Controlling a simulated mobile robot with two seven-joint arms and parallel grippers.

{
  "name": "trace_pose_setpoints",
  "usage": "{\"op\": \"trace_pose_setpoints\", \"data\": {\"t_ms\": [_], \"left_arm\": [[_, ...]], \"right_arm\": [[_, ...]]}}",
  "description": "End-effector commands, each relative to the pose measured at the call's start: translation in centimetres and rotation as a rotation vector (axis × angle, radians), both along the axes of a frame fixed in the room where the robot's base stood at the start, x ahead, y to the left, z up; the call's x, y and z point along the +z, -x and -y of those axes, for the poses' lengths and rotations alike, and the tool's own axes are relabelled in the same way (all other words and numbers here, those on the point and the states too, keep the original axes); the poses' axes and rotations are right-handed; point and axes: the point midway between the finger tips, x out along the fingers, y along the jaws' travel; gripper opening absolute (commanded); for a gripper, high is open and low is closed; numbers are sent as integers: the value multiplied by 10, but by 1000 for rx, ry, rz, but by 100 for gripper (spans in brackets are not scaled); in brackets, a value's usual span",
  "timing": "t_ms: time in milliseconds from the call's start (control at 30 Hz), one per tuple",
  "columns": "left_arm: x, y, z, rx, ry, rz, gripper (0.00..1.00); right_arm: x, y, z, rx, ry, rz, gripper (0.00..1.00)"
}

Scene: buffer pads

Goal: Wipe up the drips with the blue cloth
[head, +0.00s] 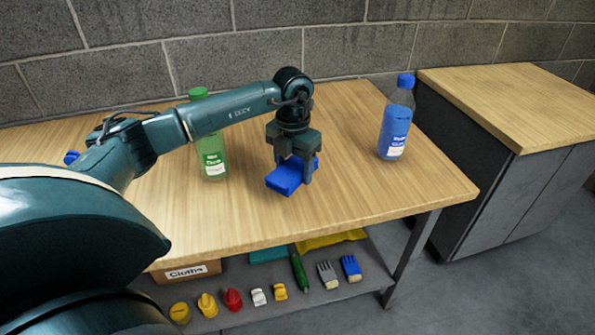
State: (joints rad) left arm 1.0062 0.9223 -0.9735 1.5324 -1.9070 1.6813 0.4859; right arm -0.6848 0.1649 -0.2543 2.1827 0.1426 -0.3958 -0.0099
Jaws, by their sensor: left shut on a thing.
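The blue cloth (284,179) is a folded, block-like bright blue piece over the middle of the wooden table. My left gripper (293,172) points down and is shut on the blue cloth. The cloth is low, at or just above the table top; I cannot tell whether it touches. No drips can be made out on the table; the gripper, cloth and arm hide part of the surface. My right gripper is not in view.
A green bottle (211,150) stands left of the cloth, partly behind my arm. A blue bottle (396,125) stands to the right. A lower shelf holds a box labelled Cloths (186,272) and several brushes. A wooden-topped cabinet (515,100) stands at the right.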

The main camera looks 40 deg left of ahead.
Motion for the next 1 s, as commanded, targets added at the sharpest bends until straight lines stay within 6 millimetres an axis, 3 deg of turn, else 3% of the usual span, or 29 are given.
{"op": "trace_pose_setpoints", "data": {"t_ms": [233,1000], "left_arm": [[22,0,-8,2,0,1,34],[22,0,-9,2,0,1,34]], "right_arm": [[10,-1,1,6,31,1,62],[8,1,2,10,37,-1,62]]}}
